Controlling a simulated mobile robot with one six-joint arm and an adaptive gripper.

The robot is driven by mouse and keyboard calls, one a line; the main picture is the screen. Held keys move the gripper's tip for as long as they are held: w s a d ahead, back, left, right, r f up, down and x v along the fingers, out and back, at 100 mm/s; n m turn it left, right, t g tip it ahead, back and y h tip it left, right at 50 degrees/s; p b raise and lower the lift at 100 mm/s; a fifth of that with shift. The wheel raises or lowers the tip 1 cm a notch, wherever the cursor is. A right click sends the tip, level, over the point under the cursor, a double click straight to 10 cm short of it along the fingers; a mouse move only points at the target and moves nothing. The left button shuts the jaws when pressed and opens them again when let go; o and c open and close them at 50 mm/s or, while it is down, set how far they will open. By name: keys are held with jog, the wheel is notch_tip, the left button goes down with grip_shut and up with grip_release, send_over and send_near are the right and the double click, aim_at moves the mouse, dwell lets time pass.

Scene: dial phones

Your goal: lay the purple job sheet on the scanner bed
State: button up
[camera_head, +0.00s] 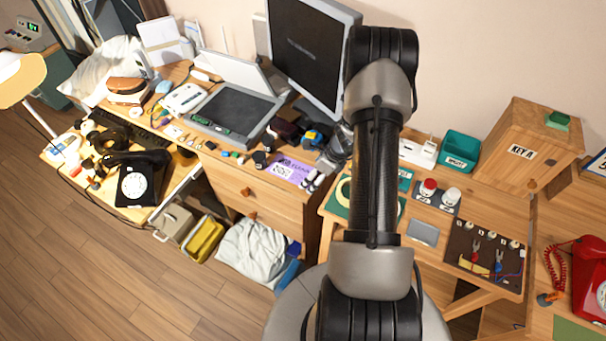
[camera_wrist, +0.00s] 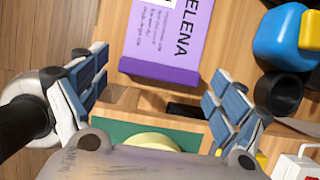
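The purple job sheet (camera_head: 292,170) lies at the front edge of the left desk, with a white code patch and printed lettering. In the wrist view the sheet (camera_wrist: 170,35) shows "ELENA", and a darker purple band runs along its near edge; I cannot tell whether that is a fold or thickness. My gripper (camera_wrist: 160,95) is open and empty, with its fingers spread to either side of the sheet's near edge, apart from it. The scanner bed (camera_head: 236,108) is a dark glass plate in a grey frame, left of the sheet, with its pale lid (camera_head: 235,68) raised.
Small green pieces lie on the scanner's front edge. A monitor (camera_head: 305,50) stands behind the sheet. A blue and yellow tape measure (camera_head: 312,138) and dark round items sit close beside the sheet. A black dial phone (camera_head: 140,180) is far left. My arm hides part of the right desk.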

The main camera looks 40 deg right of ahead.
jog(key=c, duration=0.7)
jog(key=shift+c, duration=0.2)
